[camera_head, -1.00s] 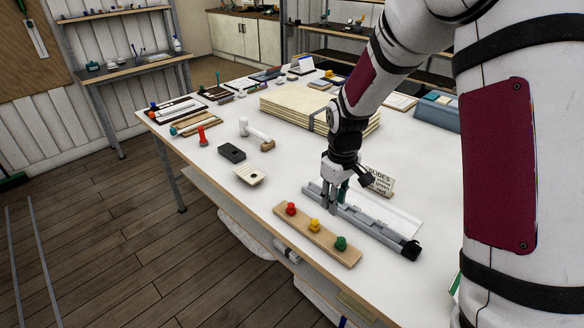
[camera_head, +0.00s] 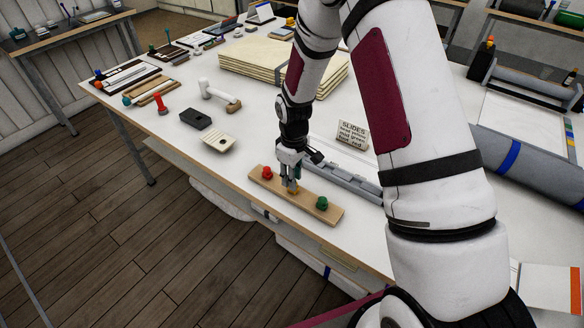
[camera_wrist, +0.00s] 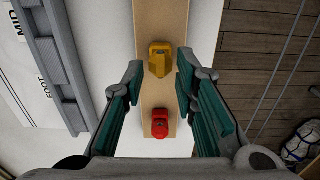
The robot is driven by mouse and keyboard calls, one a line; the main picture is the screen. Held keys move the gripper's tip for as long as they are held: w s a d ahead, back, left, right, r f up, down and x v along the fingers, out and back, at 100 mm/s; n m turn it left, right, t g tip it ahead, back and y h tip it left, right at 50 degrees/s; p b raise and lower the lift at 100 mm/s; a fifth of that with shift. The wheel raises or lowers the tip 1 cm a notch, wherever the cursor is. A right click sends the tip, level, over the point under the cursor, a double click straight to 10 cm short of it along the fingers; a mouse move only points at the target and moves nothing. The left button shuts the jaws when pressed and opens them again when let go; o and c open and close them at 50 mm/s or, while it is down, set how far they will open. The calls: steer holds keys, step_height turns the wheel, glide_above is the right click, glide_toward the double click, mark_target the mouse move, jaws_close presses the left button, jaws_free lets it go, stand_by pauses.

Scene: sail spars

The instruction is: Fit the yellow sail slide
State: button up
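The yellow sail slide (camera_wrist: 160,60) sits on a wooden strip (camera_head: 265,183) between the red slide (camera_head: 267,172) and the green slide (camera_head: 321,203). My gripper (camera_head: 291,186) points down over the strip at the yellow slide, which it mostly hides in the head view. In the wrist view my gripper (camera_wrist: 160,72) is open, with the yellow slide between and slightly beyond its fingertips. The red slide (camera_wrist: 160,122) shows nearer the palm. The grey slotted spar (camera_head: 350,182) lies behind the strip. In the wrist view the spar (camera_wrist: 62,70) is at left, beside "MID" and "FOOT" labels.
A "SLIDES" sign (camera_head: 352,135) stands behind the spar; its smaller text is hard to read. A cream ribbed block (camera_head: 218,141), a black block (camera_head: 195,119) and a white mallet (camera_head: 217,95) lie left. Stacked boards (camera_head: 270,66) are behind. The table's front edge is close.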

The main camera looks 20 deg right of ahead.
steer(key=shift+f, duration=0.7)
jaws_close()
steer(key=shift+r+p, duration=0.35)
steer(key=shift+r, duration=1.7)
